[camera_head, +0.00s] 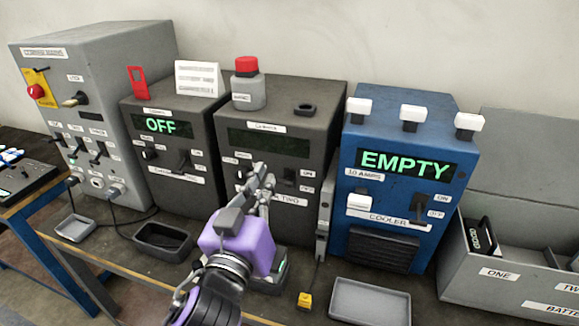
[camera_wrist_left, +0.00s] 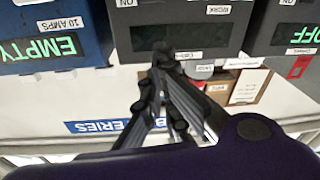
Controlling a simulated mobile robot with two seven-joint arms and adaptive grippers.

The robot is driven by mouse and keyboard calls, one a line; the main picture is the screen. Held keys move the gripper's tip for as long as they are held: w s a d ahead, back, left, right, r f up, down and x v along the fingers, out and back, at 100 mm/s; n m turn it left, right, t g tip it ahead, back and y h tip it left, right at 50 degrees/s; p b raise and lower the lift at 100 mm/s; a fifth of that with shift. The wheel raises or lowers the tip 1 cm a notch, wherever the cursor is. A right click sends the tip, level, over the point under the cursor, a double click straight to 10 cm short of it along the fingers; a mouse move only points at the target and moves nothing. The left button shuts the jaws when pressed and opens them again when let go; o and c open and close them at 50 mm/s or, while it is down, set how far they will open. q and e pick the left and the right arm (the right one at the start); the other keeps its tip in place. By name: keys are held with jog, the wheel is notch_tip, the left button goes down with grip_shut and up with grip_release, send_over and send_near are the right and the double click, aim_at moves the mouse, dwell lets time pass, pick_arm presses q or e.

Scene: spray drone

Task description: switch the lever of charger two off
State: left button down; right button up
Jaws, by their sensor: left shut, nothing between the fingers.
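Charger two (camera_head: 270,118) is the dark box in the middle, with a dark, blank-looking display (camera_head: 268,143). Its lever (camera_head: 290,176) is a small dark handle at the right of its front, beside the ON and OFF labels; its exact position is hard to tell. My left gripper (camera_head: 262,172) is shut and empty, in front of charger two's panel and just left of the lever, hiding part of the panel. In the left wrist view the shut fingers (camera_wrist_left: 160,55) reach up to the dark display. Whether they touch the panel cannot be told. My right gripper is not in view.
Charger one (camera_head: 165,115), showing OFF, stands at the left. The blue cooler (camera_head: 400,140), showing EMPTY, stands close at the right with its own lever. A red-topped container (camera_head: 248,85) sits on charger two. Grey trays (camera_head: 368,300) lie on the bench in front.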

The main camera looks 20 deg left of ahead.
pick_arm(q)
jog(key=r, duration=0.1)
send_over(290, 178)
jog(key=s+a, duration=0.2)
jog(key=s, duration=0.3)
jog(key=shift+w+d+r, duration=0.2)
jog(key=shift+d, duration=0.05)
jog(key=f, duration=0.4)
jog(key=shift+s+d+f+b, duration=0.1)
jog(key=shift+s+d+b, duration=0.2)
jog(key=shift+s+d, duration=0.1)
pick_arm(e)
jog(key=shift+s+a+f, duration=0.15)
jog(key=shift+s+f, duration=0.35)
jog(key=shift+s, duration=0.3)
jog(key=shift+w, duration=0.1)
